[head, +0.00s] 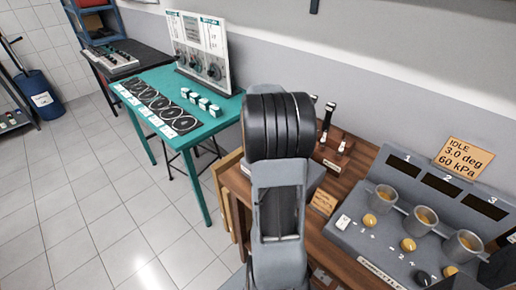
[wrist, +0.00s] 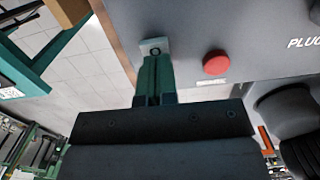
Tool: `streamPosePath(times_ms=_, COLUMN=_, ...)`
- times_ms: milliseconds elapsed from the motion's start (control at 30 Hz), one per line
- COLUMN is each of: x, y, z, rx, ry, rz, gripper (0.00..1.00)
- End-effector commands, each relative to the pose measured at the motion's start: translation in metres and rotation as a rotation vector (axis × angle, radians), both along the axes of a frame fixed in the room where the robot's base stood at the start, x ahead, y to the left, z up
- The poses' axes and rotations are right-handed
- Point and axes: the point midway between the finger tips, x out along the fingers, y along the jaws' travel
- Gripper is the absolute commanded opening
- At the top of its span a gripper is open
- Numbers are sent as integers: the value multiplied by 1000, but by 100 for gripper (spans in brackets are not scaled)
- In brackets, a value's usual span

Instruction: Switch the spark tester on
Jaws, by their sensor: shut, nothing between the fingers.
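In the wrist view, a grey panel (wrist: 245,25) carries lettering beginning "PLUG", cut off at the right edge. I take it to be the spark tester. A small white switch (wrist: 155,46) with a dark round mark sits near its left edge. My gripper (wrist: 156,62) is shut and empty, with its green fingertips right at the switch's lower edge. I cannot tell whether they touch it or which way it is set. A red round button (wrist: 216,63) is to the right of the fingers. In the head view my arm hides my gripper.
In the head view, a grey console (head: 365,228) with dark displays, metal cups and yellow knobs stands on the wooden bench (head: 312,235) at right. A sign (head: 463,158) reads "IDLE 3.0 deg 60 kPa". A teal table (head: 177,82) stands left; tiled floor there is open.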

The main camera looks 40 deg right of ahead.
Motion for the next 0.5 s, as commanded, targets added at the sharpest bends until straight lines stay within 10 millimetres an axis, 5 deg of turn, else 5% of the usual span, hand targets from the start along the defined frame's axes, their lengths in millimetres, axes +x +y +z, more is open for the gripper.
streamPosePath(times_ms=500, x=4, y=12, z=101, rx=-6, ry=-12, rz=8, gripper=0)
